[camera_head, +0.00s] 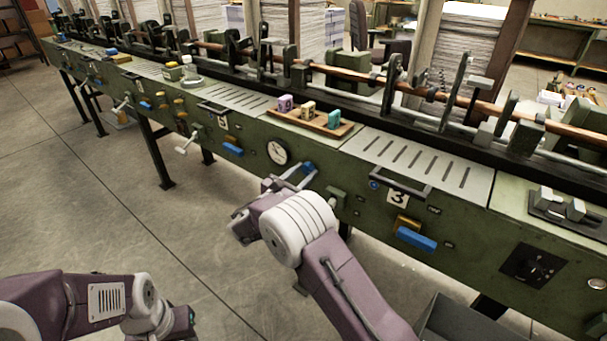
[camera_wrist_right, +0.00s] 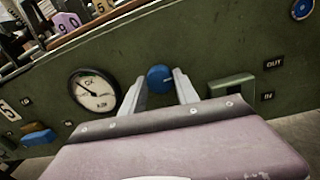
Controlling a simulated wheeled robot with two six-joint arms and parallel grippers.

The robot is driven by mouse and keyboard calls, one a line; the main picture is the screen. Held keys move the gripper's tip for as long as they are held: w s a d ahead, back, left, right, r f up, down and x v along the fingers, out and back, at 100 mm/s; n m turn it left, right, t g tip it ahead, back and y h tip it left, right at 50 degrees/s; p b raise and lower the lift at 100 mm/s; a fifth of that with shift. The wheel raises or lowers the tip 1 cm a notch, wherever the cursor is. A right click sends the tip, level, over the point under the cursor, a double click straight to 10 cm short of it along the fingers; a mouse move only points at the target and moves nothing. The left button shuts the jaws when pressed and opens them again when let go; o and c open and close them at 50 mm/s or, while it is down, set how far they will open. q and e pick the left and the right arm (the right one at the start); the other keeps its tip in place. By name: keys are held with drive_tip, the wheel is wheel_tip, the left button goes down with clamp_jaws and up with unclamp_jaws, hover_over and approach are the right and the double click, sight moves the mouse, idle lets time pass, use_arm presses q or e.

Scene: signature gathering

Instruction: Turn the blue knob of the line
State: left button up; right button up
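The blue knob (camera_head: 308,167) sits on the front face of the green machine line (camera_head: 240,135), just right of a round white dial (camera_head: 277,152). My right gripper (camera_head: 297,177) is in front of the knob. In the right wrist view the round blue knob (camera_wrist_right: 160,78) shows between the tips of the two open fingers (camera_wrist_right: 160,88). I cannot tell whether the fingers touch it. The dial (camera_wrist_right: 95,90) is left of the fingers there. My left arm is low at the left, with its fingers not visible.
Blue handles (camera_head: 415,238) and a numbered plate (camera_head: 398,198) are on the machine front to the right. A green bracket (camera_wrist_right: 232,86) protrudes just right of the knob. A wooden tray (camera_head: 310,121) with several coloured blocks lies on top. The floor before the line is clear at left.

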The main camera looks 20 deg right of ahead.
clamp_jaws()
drive_tip(key=shift+f+m+b, duration=0.25)
drive_tip(key=shift+m+b, duration=0.95)
drive_tip(key=shift+b, duration=0.15)
drive_tip(key=shift+m+b, duration=1.2)
drive_tip(key=shift+r+m+b, duration=0.1)
drive_tip(key=shift+m+b, duration=0.45)
drive_tip(key=shift+m, duration=0.05)
drive_tip(key=o, duration=1.1)
unclamp_jaws()
drive_tip(key=shift+r, duration=0.1)
